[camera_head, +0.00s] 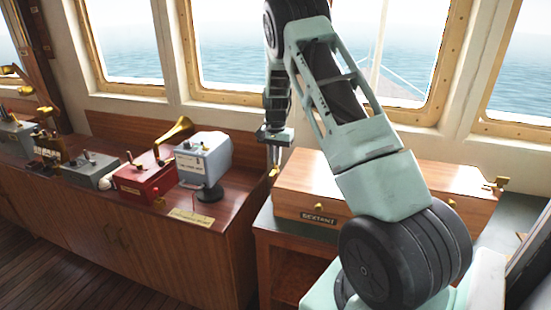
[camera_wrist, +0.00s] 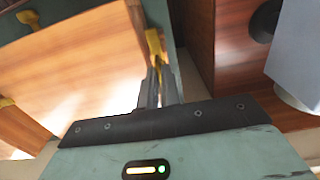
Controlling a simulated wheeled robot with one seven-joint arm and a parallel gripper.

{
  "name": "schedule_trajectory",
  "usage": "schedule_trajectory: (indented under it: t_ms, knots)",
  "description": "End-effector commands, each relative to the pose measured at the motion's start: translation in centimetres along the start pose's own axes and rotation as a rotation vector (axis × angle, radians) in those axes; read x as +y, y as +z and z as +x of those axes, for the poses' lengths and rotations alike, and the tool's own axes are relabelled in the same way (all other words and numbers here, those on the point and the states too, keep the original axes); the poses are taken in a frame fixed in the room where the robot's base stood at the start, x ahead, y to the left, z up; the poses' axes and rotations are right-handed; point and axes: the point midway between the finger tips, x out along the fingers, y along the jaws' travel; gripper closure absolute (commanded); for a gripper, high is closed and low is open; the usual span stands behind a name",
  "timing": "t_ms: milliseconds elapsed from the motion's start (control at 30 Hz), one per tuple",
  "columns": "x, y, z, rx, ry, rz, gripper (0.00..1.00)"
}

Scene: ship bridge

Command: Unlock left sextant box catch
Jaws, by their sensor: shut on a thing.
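The wooden sextant box (camera_head: 380,208), with a label reading SEXTANT, sits at the right of the head view, partly behind my arm. Its left brass catch (camera_head: 274,172) is at the box's left end. It also shows in the wrist view (camera_wrist: 154,42) at the box's side. My gripper (camera_head: 275,160) points down at this catch. In the wrist view my gripper (camera_wrist: 159,80) has its two fingers close together and shut on the lower part of the catch. The fingers hide part of the catch, so I cannot tell its exact position.
The right brass catch (camera_head: 499,182) stands out at the box's other end. A grey-blue instrument (camera_head: 204,160) and a red box with a brass horn (camera_head: 146,180) stand on the wooden counter to the left. A narrow gap separates counter and sextant box stand.

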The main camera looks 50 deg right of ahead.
Motion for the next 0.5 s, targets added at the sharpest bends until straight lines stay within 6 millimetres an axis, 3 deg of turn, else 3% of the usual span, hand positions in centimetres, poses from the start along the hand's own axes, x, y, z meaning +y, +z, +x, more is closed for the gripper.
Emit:
schedule_trajectory:
  t_ms: [167, 267, 300, 500]
  knots:
    - [-0.08, -0.10, -0.17, 0.003, -0.003, 0.002, 1.00]
    - [-0.07, -0.09, -0.16, 0.003, -0.003, 0.001, 0.75]
    - [-0.07, -0.08, -0.14, 0.002, -0.003, 0.001, 0.73]
    - [-0.03, -0.04, -0.07, 0.001, -0.002, 0.000, 0.73]
